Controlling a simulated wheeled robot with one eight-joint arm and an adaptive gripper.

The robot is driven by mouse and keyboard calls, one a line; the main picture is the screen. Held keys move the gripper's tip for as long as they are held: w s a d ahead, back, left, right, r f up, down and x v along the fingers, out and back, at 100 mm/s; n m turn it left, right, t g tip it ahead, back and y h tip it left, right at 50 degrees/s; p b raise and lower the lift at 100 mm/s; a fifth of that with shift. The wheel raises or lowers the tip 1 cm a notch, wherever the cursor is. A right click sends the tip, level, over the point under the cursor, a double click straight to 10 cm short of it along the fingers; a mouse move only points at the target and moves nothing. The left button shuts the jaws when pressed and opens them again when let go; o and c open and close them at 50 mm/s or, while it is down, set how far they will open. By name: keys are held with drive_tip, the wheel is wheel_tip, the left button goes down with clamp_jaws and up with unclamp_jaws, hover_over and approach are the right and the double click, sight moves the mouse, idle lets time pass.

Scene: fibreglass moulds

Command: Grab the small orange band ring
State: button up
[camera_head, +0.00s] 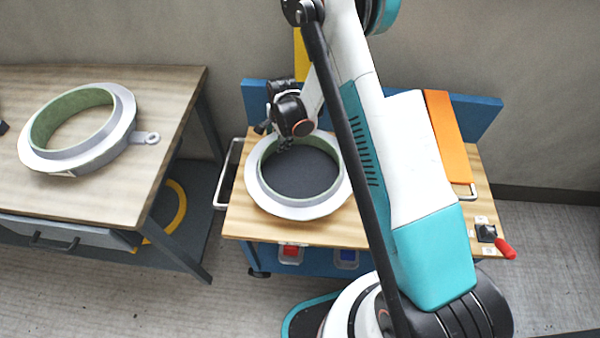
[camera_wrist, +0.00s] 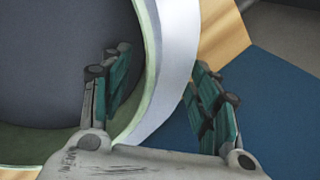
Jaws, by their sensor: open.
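A ring mould (camera_head: 290,208) with a white-grey flange and a green inner wall lies on the wooden top of the cart. No orange band shows on it, and I see no clearly orange ring in either view. My gripper (camera_head: 283,141) is at the far rim of this ring, partly dark and small in the head view. In the wrist view my gripper (camera_wrist: 160,68) is open, with the ring's rim (camera_wrist: 176,60) between its fingers. The left finger is over the inside and the right finger is outside. Contact cannot be told.
A similar ring (camera_head: 85,157) with a side tab lies on the left table (camera_head: 100,200). A yellow ring (camera_head: 172,212) is on its lower shelf. The cart has a blue back panel (camera_head: 486,112), an orange slab (camera_head: 448,135) and a red-handled switch (camera_head: 503,247). My arm covers its middle.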

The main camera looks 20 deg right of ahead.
drive_tip(key=shift+w+f, duration=0.1)
drive_tip(key=shift+f, duration=0.35)
clamp_jaws()
drive_tip(key=shift+r, duration=0.1)
